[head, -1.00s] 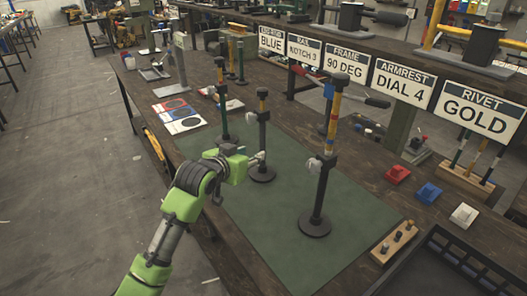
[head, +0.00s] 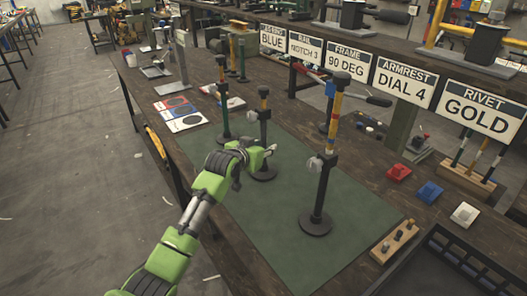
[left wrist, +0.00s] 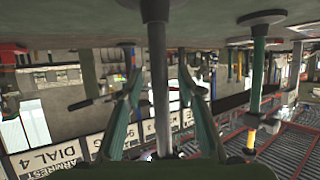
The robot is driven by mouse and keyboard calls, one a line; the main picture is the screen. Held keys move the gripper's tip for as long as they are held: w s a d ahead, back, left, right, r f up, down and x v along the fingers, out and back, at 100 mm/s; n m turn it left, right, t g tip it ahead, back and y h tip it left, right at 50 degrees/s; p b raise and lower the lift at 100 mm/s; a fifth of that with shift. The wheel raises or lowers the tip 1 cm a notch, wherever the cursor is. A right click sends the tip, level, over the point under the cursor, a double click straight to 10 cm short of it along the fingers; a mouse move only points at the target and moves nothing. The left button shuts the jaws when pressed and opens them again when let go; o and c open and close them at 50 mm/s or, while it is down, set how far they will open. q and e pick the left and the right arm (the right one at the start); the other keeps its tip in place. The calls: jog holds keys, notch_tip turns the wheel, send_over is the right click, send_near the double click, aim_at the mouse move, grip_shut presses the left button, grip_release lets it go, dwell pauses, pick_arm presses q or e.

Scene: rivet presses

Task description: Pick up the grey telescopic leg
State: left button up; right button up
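The grey telescopic leg (head: 263,128) stands upright on its round base on the green mat, middle of the three legs there. Its upper part is thin and banded, with a clamp and pale knob at mid-height. My left gripper (head: 270,150) is at its lower tube, just above the base, partly hiding it. In the left wrist view, which is upside down, the grey tube (left wrist: 158,80) stands between the two spread fingers (left wrist: 160,85), with a gap on each side. The gripper is open. My right gripper is out of view.
A green-tubed leg (head: 223,105) stands behind left, and a dark leg (head: 319,190) stands to the front right on the mat (head: 270,225). Red, blue and white blocks lie at right by a wooden peg holder (head: 395,242) and a black tray (head: 450,262). Signs hang along the shelf.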

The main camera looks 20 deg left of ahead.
pick_arm(q)
jog(key=shift+w, duration=0.1)
grip_shut()
jog(key=shift+r, duration=0.1)
jog(key=shift+r, duration=0.15)
